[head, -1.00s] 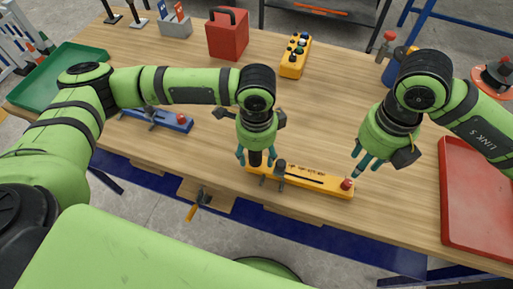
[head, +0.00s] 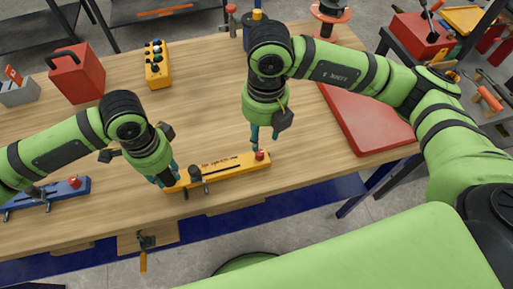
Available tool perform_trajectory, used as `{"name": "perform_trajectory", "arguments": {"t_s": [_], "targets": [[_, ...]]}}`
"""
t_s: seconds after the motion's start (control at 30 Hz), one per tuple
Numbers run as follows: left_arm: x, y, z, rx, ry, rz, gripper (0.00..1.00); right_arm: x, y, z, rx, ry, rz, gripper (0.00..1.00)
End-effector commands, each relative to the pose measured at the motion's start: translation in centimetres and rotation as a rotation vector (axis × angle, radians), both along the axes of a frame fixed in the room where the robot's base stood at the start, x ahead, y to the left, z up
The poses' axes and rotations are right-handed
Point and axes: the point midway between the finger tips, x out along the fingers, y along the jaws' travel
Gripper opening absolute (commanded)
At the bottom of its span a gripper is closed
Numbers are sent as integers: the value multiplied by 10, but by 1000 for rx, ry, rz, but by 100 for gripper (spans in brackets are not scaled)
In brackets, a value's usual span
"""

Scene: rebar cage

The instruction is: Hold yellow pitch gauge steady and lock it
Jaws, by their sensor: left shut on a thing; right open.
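The yellow pitch gauge (head: 225,170) lies on the wooden table near its front edge. It has a dark slot, a black knob (head: 195,174) near its left part and a red knob (head: 260,155) at its right end. My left gripper (head: 167,182) is shut on the gauge's left end, which it partly hides. My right gripper (head: 265,141) is open, with its fingers pointing down at the gauge's right end, close to the red knob. I cannot tell whether they touch it.
A blue gauge (head: 55,192) lies at the left. A red box (head: 77,72) and a yellow button box (head: 157,65) stand further back. A red tray (head: 362,118) lies at the right. A clamp (head: 146,243) hangs at the front edge.

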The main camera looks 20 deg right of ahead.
Motion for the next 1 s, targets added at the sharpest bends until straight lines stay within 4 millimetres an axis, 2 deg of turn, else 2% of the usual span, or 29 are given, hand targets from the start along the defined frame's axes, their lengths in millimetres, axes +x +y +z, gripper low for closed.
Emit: {"name": "perform_trajectory", "arguments": {"t_s": [0.03,0.2,0.4,0.57,0.8,0.83,0.93,1.0], "targets": [[0,-1,0,-3,0,-1,0,-1,0,-12,-2,5,0,46],[0,-1,0,-3,0,-1,0,-1,1,-46,-1,5,0,46],[0,-1,0,-3,1,-2,0,0,2,-72,-1,2,1,46],[-1,-1,0,-3,1,-2,0,0,2,-80,-1,0,3,46],[-1,-1,0,-4,1,-2,0,0,3,-80,0,0,3,46],[-1,-1,0,-4,1,-2,0,0,3,-80,0,0,3,42],[-1,-2,0,-4,1,-2,0,0,3,-80,0,0,3,2],[-1,-2,0,-4,1,-2,0,0,3,-80,0,0,3,0]]}}
